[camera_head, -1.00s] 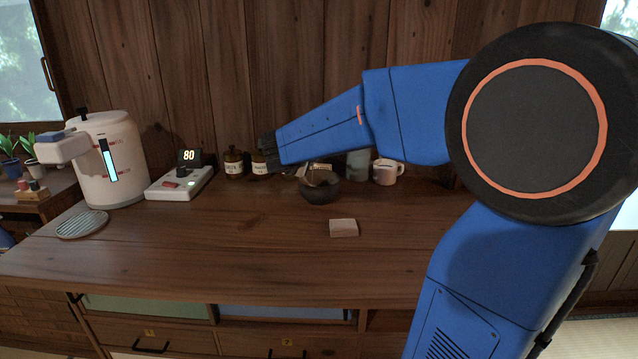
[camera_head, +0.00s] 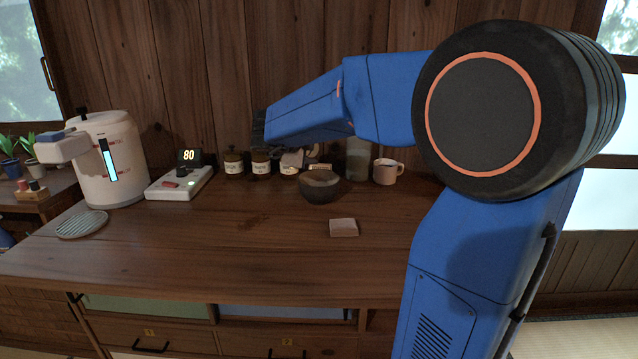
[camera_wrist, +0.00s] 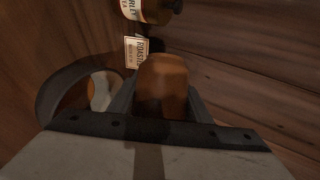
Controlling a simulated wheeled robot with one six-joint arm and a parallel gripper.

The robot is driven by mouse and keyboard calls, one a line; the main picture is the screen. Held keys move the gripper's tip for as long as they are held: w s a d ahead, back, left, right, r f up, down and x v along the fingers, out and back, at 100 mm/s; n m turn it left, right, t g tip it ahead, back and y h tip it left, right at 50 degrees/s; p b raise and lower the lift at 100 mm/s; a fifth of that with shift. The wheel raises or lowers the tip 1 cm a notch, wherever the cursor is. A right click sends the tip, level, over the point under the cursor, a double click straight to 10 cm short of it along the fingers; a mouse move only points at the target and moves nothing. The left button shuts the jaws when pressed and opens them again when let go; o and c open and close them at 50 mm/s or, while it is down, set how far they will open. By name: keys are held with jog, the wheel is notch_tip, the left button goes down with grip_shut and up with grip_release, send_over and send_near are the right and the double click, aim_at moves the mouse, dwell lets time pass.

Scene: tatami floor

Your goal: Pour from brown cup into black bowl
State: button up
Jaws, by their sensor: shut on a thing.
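The brown cup (camera_wrist: 162,80) is between the two dark fingers of my gripper (camera_wrist: 160,102) in the wrist view, and the gripper is shut on it. My forearm hides most of my gripper and the cup there, so the cup's tilt is hard to tell.
A white dispenser (camera_head: 118,165) and a scale-like unit reading 80 (camera_head: 178,186) are at left. The front of the table (camera_head: 220,260) is clear.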

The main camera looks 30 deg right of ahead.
jog(key=shift+w+a+r+n+g+h+b, duration=0.15)
jog(key=shift+w+n+g+h+b, duration=0.15)
jog(key=shift+w+n+g, duration=0.9)
jog(key=shift+w+a+f+n+g+h+b, duration=0.1)
jog(key=shift+w+a+n+g+h+b, duration=0.35)
jog(key=shift+n+g, duration=1.35)
jog(key=shift+w+d+r+n+g+h+b, duration=0.1)
jog(key=shift+w+n+g+b, duration=0.15)
jog(key=shift+w+n+g, duration=1.3)
jog(key=shift+s+m+g, duration=0.55)
